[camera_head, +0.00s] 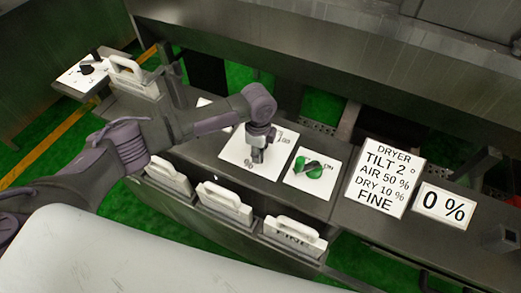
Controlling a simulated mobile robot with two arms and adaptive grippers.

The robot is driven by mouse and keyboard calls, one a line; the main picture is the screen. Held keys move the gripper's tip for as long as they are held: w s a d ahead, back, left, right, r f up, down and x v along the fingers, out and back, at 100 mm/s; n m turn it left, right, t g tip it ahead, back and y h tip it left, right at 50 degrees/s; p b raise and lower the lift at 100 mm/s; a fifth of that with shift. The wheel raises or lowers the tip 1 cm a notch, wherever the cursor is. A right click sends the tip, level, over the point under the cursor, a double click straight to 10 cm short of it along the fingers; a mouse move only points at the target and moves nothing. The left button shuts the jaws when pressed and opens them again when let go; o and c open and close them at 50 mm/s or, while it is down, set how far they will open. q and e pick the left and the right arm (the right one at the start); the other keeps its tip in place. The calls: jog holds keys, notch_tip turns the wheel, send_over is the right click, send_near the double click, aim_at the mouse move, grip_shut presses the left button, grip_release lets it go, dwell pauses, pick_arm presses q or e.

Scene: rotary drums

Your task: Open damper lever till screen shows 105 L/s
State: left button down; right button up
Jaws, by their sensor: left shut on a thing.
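My left gripper (258,153) points down over a white scale plate (238,152) on the grey console. It is shut on a control there, which the fingers mostly hide, so I cannot tell whether it is the damper lever. The plate has small dark scale marks, too small to read fully. A large screen (384,178) reads DRYER, TILT 2 °, AIR 50 %, DRY 10 %, FINE. A smaller screen (444,205) reads 0 %. No L/s figure is legible in view. My right gripper is not in view.
A plate with a green and black switch (315,169) is just right of the gripper. White handled cards (226,204) line the console's front. Another handled card (133,76) and a plate with a black lever (75,75) are at the far left.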

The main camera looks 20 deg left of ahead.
pick_arm(q)
jog(key=c, duration=0.9)
grip_release()
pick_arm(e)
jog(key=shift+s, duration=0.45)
pick_arm(q)
jog(key=shift+r, duration=0.25)
notch_tip(320, 180, up, 12)
jog(key=shift+f, duration=0.2)
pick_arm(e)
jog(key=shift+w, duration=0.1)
